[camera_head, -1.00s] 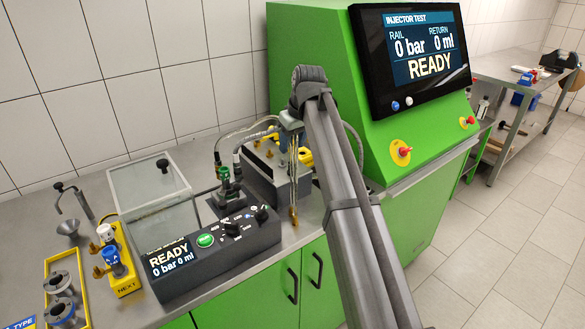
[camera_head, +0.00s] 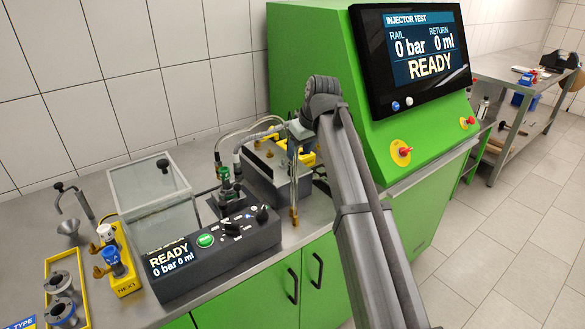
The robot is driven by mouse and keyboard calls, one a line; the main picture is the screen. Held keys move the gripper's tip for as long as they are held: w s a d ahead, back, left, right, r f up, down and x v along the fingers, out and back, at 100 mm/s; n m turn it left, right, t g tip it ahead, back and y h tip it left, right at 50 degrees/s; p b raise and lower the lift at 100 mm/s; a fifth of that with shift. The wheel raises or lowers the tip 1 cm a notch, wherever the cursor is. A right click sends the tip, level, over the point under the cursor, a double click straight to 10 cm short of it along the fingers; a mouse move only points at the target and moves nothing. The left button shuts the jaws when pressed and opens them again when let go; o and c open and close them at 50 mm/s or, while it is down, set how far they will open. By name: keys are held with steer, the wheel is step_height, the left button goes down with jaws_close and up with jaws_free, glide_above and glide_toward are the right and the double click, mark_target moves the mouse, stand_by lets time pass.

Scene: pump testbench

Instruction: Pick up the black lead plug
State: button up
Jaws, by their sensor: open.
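My gripper (camera_head: 294,152) points down at the end of my arm, over the dark grey block beside the green cabinet. It is small here and partly hidden by my wrist. It is open, and I see nothing held in it. I cannot single out the black lead plug with certainty. A small dark shape (camera_head: 321,180) shows just right of the block, beside my arm.
The control box (camera_head: 215,249) reads READY and stands at the bench front. A clear-lidded box (camera_head: 155,190) and yellow injector stand (camera_head: 122,275) are left of it. Hoses (camera_head: 255,135) arch toward the block. A thin brass-coloured upright part (camera_head: 294,205) stands at the block's front. The green cabinet (camera_head: 310,45) rises behind.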

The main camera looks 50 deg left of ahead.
mark_target(293, 163)
steer(key=shift+x, duration=2.95)
steer(key=shift+s+a, duration=0.15)
steer(key=shift+a, duration=0.05)
jaws_close()
